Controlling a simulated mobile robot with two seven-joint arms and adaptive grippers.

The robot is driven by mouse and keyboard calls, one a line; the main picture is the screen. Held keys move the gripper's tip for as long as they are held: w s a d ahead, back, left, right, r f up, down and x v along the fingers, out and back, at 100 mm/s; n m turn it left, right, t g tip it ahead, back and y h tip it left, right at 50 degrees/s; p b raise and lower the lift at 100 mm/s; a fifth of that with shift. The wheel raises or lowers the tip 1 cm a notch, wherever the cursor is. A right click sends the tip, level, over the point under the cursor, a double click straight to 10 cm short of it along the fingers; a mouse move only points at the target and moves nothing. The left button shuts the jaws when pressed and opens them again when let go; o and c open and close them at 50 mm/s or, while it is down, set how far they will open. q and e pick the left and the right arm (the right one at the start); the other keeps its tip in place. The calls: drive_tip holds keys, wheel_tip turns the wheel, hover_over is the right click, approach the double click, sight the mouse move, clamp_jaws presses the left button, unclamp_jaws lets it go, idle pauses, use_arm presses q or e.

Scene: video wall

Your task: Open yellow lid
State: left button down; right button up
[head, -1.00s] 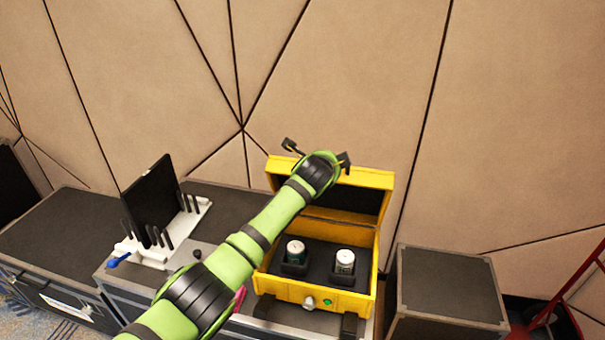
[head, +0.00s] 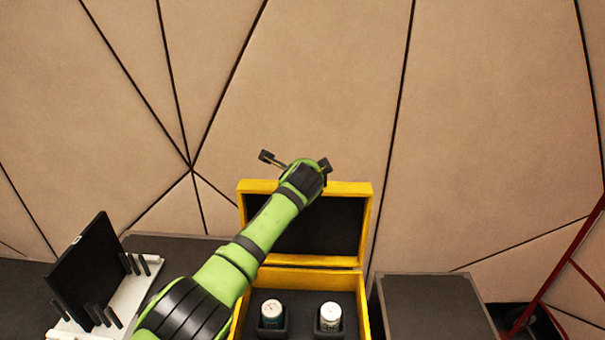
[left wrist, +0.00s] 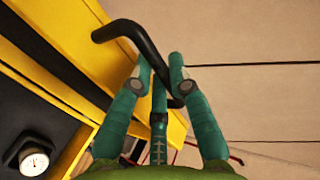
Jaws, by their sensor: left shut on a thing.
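The yellow lid (head: 357,190) stands raised and roughly upright at the back of the yellow box (head: 362,310), its dark inner face showing. A black bent handle (head: 267,157) shows at the lid's top edge, and it also crosses the left wrist view (left wrist: 128,38). My left gripper (left wrist: 160,78) is shut on this handle. In the head view my left gripper (head: 310,168) is at the lid's top edge, and the hand and arm hide the lid's left part and the grip itself.
Two white-topped canisters, left (head: 272,312) and right (head: 330,317), sit in black holders inside the box. A black panel on a white rack (head: 130,295) stands to the left. A dark case (head: 430,305) is at the right, beside a red frame (head: 560,262). The wall is behind.

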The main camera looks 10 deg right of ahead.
use_arm(q)
drive_tip(key=shift+r, duration=0.2)
drive_tip(key=c, duration=1.2)
unclamp_jaws()
drive_tip(key=shift+s, duration=0.3)
drive_tip(key=v, duration=1.1)
drive_tip(key=shift+s+a+r, duration=0.1)
drive_tip(key=shift+s+r, duration=0.15)
drive_tip(key=shift+s, duration=0.1)
